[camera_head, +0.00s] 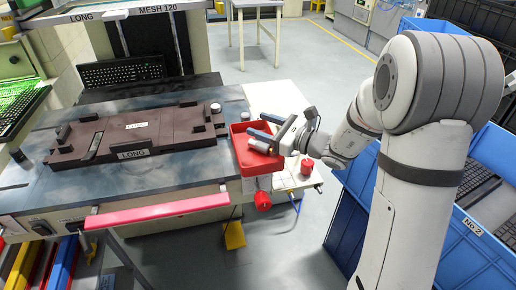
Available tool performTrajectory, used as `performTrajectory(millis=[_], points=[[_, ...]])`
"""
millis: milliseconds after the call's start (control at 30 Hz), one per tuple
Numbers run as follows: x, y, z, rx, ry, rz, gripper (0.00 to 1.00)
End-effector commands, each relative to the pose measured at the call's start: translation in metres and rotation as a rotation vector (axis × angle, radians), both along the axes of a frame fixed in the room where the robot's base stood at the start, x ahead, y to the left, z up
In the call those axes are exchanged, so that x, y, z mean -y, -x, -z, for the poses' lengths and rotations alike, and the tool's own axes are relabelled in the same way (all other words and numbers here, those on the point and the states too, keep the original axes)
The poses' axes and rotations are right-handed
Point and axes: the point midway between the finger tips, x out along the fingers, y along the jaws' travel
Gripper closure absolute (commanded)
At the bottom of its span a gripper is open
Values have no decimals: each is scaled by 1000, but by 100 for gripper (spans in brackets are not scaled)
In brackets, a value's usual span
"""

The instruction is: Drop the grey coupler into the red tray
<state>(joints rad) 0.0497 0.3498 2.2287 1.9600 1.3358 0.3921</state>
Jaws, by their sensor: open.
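The red tray (245,162) sits at the right edge of the work table. My gripper (257,125) reaches in from the right, with its fingers over the tray's far part. Its two dark blue-grey fingers are apart, and I see nothing held between them. A small pale, greyish piece lies in the tray just in front of the fingers; it may be the grey coupler, but it is too small to be sure. My gripper and wrist hide part of the tray's right side.
A brown printing fixture (140,132) marked LONG covers much of the table. Blue crates (452,258) with keyboards stand at right.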

Motion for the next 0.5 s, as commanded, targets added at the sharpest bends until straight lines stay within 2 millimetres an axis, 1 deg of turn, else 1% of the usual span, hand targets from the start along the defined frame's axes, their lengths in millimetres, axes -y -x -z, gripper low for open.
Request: performTrajectory(millis=[67,167,400,500], points=[[2,1,0,0,0,1,46],[10,4,0,0,1,3,46],[46,24,0,-1,0,5,46],[58,30,0,0,0,4,46]])
